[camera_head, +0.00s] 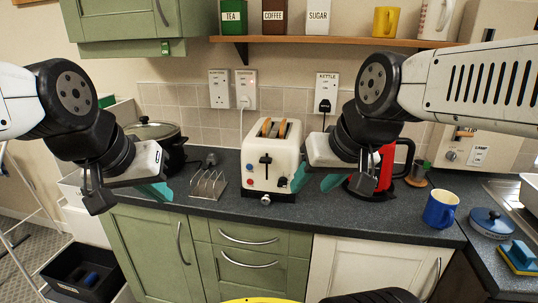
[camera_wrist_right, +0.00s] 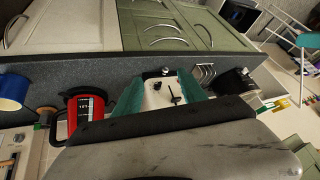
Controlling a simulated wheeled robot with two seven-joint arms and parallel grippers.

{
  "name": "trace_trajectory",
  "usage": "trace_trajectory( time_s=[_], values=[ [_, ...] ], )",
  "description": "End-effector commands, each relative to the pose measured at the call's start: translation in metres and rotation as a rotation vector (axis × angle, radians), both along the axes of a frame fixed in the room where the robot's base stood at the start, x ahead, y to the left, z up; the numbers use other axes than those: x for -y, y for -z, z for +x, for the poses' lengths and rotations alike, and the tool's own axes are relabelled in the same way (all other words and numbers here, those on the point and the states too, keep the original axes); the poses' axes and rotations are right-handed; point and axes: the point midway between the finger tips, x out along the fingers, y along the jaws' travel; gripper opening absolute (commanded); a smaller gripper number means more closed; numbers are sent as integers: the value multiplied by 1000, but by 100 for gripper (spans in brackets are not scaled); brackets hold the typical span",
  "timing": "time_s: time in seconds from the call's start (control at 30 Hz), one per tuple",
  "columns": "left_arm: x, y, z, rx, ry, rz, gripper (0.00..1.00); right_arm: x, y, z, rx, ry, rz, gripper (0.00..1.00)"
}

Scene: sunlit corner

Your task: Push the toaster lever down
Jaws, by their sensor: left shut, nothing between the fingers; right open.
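The cream toaster (camera_head: 284,168) stands upright on the dark worktop with two slices of toast (camera_head: 273,128) showing above its slots. Its black lever (camera_head: 265,160) sits high on the front face, and it also shows in the right wrist view (camera_wrist_right: 175,97). My right gripper (camera_head: 316,181) is open and empty, in front of and to the right of the toaster. In the right wrist view the toaster front appears between its teal fingers (camera_wrist_right: 160,92). My left gripper (camera_head: 156,191) is shut and empty, left of the toaster and apart from it, by the toast rack.
A wire toast rack (camera_head: 208,185) stands left of the toaster, with a lidded black pan (camera_head: 155,132) behind my left gripper. A red kettle (camera_head: 386,172) is close behind my right gripper. A blue mug (camera_head: 440,209) stands further right. A shelf (camera_head: 340,42) runs above.

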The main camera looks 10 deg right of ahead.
Motion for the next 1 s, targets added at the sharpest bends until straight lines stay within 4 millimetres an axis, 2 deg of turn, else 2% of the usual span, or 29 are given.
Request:
trace_trajectory(
  time_s=[0.3,0.47,0.53,0.57,0.8,1.0],
  values=[
    [0,0,0,0,0,0,0,0,0,0,0,0,0,47],
    [0,0,0,0,0,0,0,0,-9,10,-11,-36,-21,16],
    [0,0,0,0,0,0,0,-1,-21,23,-30,-91,-53,2],
    [0,0,0,0,0,0,0,-1,-27,32,-39,-122,-70,0],
    [0,0,0,0,0,0,0,-10,-77,118,-145,-468,-251,0],
    [0,0,0,0,0,0,0,-28,-93,193,-238,-770,-379,0]
  ],
)
